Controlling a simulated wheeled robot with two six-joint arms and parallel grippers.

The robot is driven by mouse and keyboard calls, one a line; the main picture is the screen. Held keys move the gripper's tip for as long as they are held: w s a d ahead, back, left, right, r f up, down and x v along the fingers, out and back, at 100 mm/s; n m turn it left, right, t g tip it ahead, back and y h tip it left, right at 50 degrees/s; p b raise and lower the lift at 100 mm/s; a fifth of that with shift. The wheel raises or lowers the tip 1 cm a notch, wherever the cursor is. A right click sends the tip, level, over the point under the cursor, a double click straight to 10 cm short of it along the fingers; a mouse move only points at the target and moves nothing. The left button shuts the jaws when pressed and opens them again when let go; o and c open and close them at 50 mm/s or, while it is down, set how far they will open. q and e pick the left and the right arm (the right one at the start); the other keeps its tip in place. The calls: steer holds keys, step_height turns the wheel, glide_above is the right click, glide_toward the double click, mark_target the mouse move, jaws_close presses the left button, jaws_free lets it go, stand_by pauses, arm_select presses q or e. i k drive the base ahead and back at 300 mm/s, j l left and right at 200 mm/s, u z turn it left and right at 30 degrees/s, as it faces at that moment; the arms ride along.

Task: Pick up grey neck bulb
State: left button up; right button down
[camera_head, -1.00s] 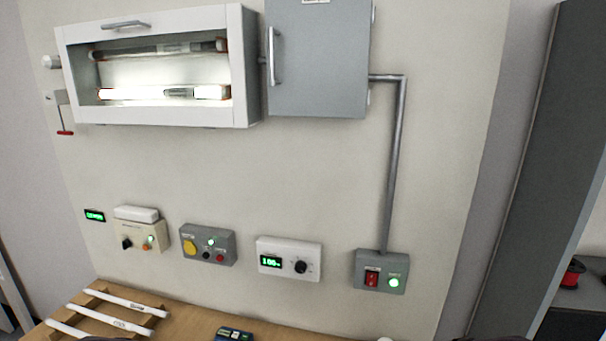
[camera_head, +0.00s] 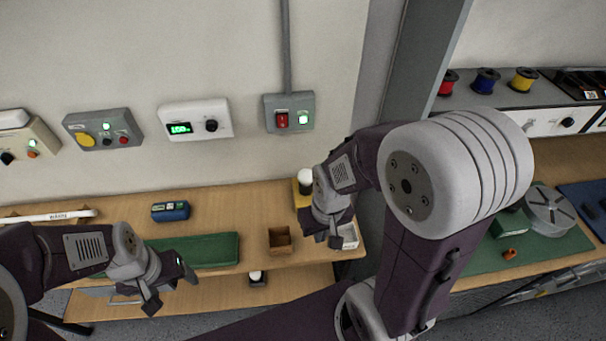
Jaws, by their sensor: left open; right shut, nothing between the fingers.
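A white round bulb (camera_head: 305,176) stands at the yellow holder (camera_head: 301,200) on the bench, just left of my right gripper. A second small white bulb-like thing (camera_head: 255,275) sits in a dark holder on the lower shelf. I cannot make out the neck colour of either. My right gripper (camera_head: 326,239) is shut and empty, pointing down in front of the yellow holder and partly covering it. My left gripper (camera_head: 170,289) is open and empty, in front of the bench at the left, apart from both bulbs.
An open wooden box (camera_head: 280,240) and a white box (camera_head: 348,236) stand near the bench's front edge. A green mat (camera_head: 205,250) and a blue meter (camera_head: 170,211) lie to the left. A grey post (camera_head: 405,70) stands behind my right arm.

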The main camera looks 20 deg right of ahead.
mark_target(305, 175)
steer(key=k+j+z, duration=0.1)
steer(key=z, duration=0.4)
steer(key=k+j+z, duration=0.15)
steer(key=z, duration=0.3)
